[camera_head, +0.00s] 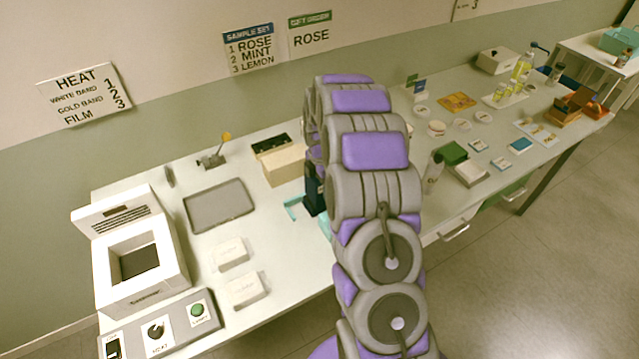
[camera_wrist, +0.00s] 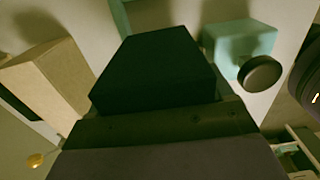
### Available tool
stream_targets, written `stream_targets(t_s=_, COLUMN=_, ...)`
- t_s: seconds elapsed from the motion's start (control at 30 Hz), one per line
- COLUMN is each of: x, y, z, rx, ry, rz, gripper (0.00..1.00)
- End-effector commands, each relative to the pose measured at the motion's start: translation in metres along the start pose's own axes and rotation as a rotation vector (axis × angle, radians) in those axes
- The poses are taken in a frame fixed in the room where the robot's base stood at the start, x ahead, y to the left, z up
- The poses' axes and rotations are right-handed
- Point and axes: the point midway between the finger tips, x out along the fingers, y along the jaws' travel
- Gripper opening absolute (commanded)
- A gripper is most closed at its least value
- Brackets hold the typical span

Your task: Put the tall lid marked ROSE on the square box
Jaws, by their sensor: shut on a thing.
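My gripper (camera_wrist: 158,122) shows as a dark bar low in the wrist view. It is shut on a dark, tall block (camera_wrist: 150,62), which looks like the tall lid. No ROSE marking shows on the faces I see. In the head view the dark block (camera_head: 314,192) hangs beside my arm, over teal pieces (camera_head: 293,208) on the table; my arm hides most of the gripper. I cannot make out the square box for certain; it may be hidden behind the block or my arm. Whether the block touches anything below is unclear.
A tan box (camera_head: 285,166) stands close left of the block; it also shows in the wrist view (camera_wrist: 55,80). A teal block (camera_wrist: 236,45) and black round knob (camera_wrist: 259,73) are at right there. A grey tray (camera_head: 219,205) and white machine (camera_head: 135,255) stand further left.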

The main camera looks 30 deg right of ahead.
Motion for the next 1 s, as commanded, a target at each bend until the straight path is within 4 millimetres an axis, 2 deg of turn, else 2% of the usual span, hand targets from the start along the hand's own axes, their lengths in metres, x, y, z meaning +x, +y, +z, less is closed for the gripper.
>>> stream_targets(t_s=0.43, x=0.001, y=0.000, z=0.000, rx=-0.001, ry=0.000, rz=0.001, gripper=0.34)
stream_targets(t_s=1.0, x=0.011, y=0.000, z=-0.003, rx=-0.002, ry=-0.001, rz=-0.002, gripper=0.34)
